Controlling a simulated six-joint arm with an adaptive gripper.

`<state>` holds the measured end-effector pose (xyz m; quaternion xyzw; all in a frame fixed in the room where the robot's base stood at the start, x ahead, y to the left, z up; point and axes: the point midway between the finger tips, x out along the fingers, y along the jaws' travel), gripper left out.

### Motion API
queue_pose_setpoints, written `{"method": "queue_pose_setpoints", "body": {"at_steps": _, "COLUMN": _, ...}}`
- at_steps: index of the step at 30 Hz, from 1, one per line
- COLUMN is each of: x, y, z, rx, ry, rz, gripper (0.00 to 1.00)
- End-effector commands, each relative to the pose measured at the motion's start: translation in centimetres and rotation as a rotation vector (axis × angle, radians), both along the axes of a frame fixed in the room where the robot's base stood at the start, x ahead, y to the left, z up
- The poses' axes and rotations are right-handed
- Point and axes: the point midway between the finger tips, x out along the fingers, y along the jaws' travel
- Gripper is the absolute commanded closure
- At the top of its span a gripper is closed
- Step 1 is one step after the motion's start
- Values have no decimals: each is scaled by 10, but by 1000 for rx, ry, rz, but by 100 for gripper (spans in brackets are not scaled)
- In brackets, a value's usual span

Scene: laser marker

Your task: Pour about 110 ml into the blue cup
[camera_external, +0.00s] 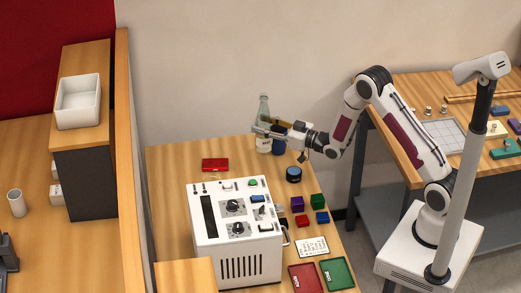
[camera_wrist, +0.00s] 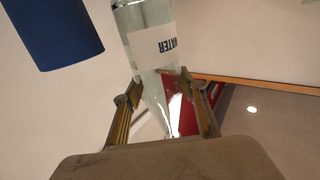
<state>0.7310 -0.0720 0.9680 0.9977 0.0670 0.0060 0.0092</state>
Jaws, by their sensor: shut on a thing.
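A clear glass bottle (camera_external: 263,106) with a white label stands upright near the back of the wooden table. In the wrist view the bottle (camera_wrist: 152,42) sits between the two fingers, and its label reads WATER upside down. My gripper (camera_external: 264,131) is shut on the bottle around its middle; its fingers (camera_wrist: 160,86) also show in the wrist view. The blue cup (camera_external: 279,141) is just right of the bottle, partly hidden by my gripper; the cup (camera_wrist: 55,32) is at upper left in the wrist view. I cannot tell whether the bottle touches the table, nor its liquid level.
A red case (camera_external: 215,165) lies left of the bottle. A dark round object (camera_external: 293,174) is in front of the cup. The white laser marker machine (camera_external: 238,235) stands nearer the front. Purple, green and blue blocks (camera_external: 317,201) lie right of it.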

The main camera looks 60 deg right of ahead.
Motion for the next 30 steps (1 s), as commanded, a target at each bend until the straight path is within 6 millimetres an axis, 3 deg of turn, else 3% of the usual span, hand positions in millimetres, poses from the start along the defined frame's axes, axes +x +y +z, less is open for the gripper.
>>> {"method": "queue_pose_setpoints", "body": {"at_steps": 8, "x": -4, "y": 16, "z": -1, "rx": 9, "ry": 8, "rz": 60, "gripper": 97}}
{"method": "queue_pose_setpoints", "body": {"at_steps": 22, "x": -4, "y": 17, "z": -1, "rx": 33, "ry": 9, "rz": 61, "gripper": 97}}
{"method": "queue_pose_setpoints", "body": {"at_steps": 30, "x": -4, "y": 19, "z": 0, "rx": 133, "ry": 0, "rz": 62, "gripper": 97}}
